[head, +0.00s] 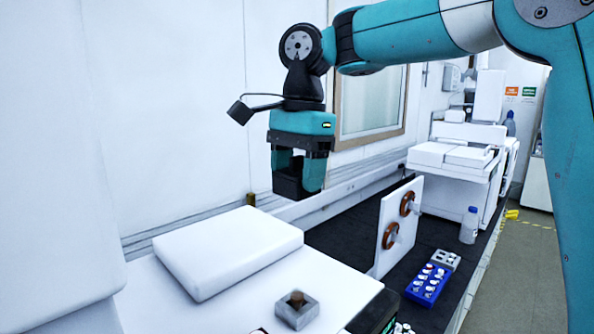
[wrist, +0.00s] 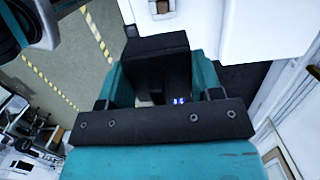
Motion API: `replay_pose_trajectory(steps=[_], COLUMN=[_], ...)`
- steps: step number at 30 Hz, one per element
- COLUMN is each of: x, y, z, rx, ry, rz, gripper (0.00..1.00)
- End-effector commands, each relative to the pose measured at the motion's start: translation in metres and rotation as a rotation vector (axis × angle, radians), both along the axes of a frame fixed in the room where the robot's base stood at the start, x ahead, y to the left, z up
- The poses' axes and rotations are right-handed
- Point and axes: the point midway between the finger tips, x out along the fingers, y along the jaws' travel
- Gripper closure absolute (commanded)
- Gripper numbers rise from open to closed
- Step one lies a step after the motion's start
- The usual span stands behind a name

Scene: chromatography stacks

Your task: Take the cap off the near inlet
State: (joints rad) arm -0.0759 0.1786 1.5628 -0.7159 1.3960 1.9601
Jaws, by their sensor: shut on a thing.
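My gripper (head: 297,178) is shut on the square black cap (head: 288,187). It holds the cap high above the white machine, clear of everything. In the wrist view, the cap (wrist: 158,48) fills the space between the teal fingers. The near inlet (head: 297,310) is a small grey square block with a brown round piece standing in its middle. It sits on the white machine top, below my gripper, with no cap on it. Part of the inlet (wrist: 161,9) also shows at the top edge of the wrist view.
A raised white lid (head: 228,250) lies left of the inlet. On the dark bench stand an upright white plate (head: 384,248) with copper rings, a blue vial rack (head: 428,284), a small grey rack (head: 446,259) and a bottle (head: 469,226). More white instruments stand behind.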

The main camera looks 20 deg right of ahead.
Motion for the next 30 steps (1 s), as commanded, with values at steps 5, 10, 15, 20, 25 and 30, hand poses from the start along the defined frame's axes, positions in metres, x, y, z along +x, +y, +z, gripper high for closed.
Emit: replay_pose_trajectory(steps=[5,10,15,20,25,30], x=[0.000,0.000,0.000,0.000,0.000,0.001], y=[0.000,0.000,0.000,0.000,0.000,0.001], z=[0.007,0.011,0.015,0.014,0.014,0.021], rx=[0.000,0.000,0.000,0.000,0.000,0.003], ry=[-0.001,-0.001,-0.001,-0.001,-0.001,0.001], rz=[0.000,0.001,-0.001,0.000,0.000,0.001], gripper=[0.64,0.64,0.64,0.64,0.64,0.64])
